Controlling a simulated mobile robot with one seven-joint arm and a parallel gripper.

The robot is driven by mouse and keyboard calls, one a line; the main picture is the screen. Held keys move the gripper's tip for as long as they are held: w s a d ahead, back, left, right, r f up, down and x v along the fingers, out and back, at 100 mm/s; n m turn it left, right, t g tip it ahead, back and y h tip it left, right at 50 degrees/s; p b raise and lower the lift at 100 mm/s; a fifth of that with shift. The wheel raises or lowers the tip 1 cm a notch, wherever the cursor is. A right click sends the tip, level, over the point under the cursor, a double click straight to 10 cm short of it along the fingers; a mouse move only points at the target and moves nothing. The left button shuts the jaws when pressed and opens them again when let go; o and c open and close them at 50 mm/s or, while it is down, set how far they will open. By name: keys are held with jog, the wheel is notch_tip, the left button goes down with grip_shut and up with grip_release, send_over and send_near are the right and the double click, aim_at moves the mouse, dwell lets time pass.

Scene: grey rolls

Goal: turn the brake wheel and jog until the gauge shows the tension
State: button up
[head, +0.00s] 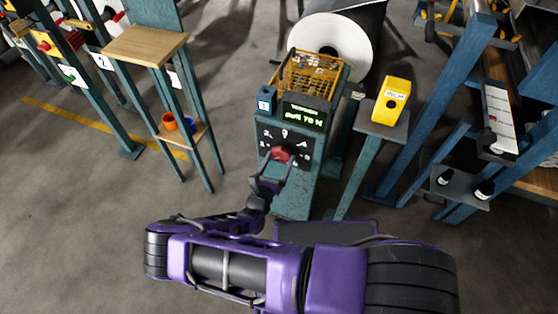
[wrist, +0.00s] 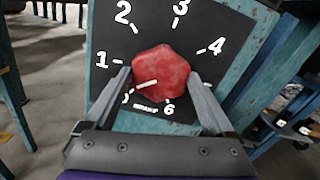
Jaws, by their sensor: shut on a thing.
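The brake wheel is a red faceted knob (head: 281,152) on a black numbered dial plate on the front of a blue-green post; it also shows in the wrist view (wrist: 165,68). My gripper (head: 277,163) is shut on it, one finger on each side in the wrist view (wrist: 160,88). The wheel's white pointer line aims at the lower left, near a half-hidden digit below the 1. The 5 is hidden by a finger. The gauge display (head: 303,115) above the dial has green text, too small to read surely. A yellow box marked INCH (head: 393,97) stands to the right.
An orange wire basket (head: 310,72) sits on top of the post, and a large white roll (head: 335,38) lies behind it. A wooden-topped stand (head: 146,45) is at left, blue racks (head: 455,110) at right. Open floor lies at the lower left.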

jog(key=shift+s+f, duration=0.15)
jog(key=shift+f, duration=0.25)
jog(key=o, duration=1.1)
jog(key=shift+r, duration=0.1)
jog(key=v, duration=1.7)
jog(key=shift+s+r, duration=0.1)
jog(key=shift+s, duration=0.05)
